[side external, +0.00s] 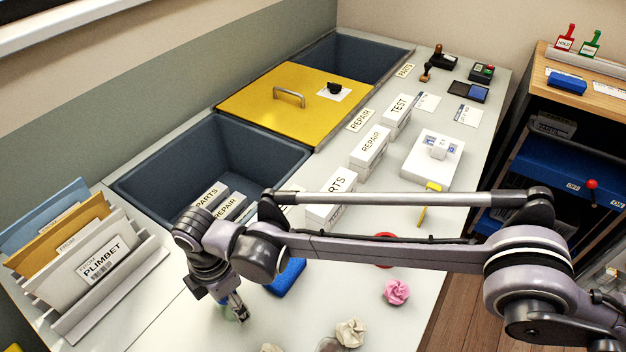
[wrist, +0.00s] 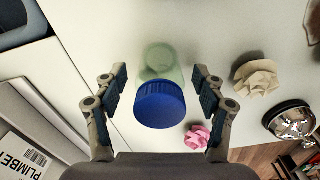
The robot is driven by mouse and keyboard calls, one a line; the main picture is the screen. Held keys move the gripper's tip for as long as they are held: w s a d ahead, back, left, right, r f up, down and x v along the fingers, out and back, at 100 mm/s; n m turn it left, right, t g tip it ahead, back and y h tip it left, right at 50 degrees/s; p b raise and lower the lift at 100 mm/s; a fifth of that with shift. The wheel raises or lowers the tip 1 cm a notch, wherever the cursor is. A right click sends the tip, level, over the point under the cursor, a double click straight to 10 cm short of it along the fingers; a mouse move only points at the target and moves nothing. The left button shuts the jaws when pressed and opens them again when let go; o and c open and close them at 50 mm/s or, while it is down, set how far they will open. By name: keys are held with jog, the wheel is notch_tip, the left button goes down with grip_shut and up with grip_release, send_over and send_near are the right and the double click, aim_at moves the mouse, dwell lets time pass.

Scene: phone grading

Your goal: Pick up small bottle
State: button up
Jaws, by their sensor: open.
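A small bottle with a ribbed blue cap (wrist: 160,106) and a pale green see-through body (wrist: 160,62) shows in the wrist view. It is between the two spread fingers of my gripper (wrist: 161,80), with a gap on each side. The cap is closer to the camera than the body. My gripper is open and holds nothing. In the side view my gripper (side external: 237,308) points down low over the white counter at the front left. The bottle is mostly hidden there by my gripper, with only a faint green hint near the fingertips.
Crumpled beige paper (wrist: 256,77) and pink paper (wrist: 197,137) lie right of the bottle. A blue object (side external: 286,277) lies behind my arm. A file rack (side external: 110,290) stands left, a deep grey bin (side external: 150,185) behind. Labelled white boxes (side external: 337,190) stand further back.

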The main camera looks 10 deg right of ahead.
jog(key=c, duration=1.2)
jog(key=shift+c, duration=0.2)
